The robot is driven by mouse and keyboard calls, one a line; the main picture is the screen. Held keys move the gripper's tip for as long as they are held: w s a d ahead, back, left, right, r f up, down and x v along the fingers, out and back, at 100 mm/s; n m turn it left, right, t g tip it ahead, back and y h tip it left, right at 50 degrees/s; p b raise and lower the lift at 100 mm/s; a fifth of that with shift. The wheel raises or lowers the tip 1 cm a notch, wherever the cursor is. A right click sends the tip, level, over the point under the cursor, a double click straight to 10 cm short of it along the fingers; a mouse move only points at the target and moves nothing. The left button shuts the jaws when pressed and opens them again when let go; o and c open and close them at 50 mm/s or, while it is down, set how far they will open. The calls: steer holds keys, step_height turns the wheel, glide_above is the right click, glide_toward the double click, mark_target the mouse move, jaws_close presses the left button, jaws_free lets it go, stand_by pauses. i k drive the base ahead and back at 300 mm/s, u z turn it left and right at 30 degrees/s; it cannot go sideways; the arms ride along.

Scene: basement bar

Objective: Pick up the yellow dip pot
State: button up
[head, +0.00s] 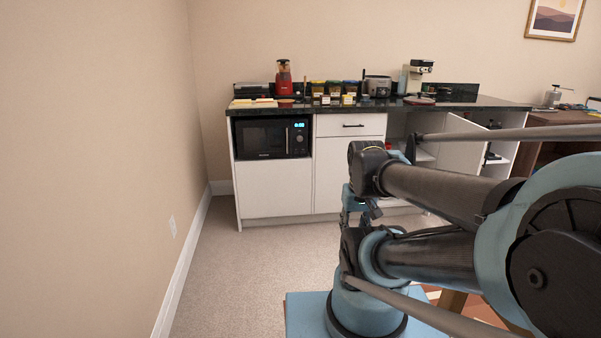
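Several small pots stand in a row at the front of the dark counter (440,104), in the head view. One at the right end of the row looks yellowish and may be the yellow dip pot (348,100); it is too small to be sure. My arm is folded in the right foreground, well short of the counter.
Jars with coloured lids (334,86) stand behind the pots. A red blender (284,78), toaster (378,86) and coffee machine (416,76) share the counter. A microwave (270,138) sits below. A cabinet door (462,150) stands open. The carpet at left is clear.

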mark_target(347, 100)
steer(key=z, duration=0.05)
steer(key=i, duration=2.8)
steer(key=z, duration=0.95)
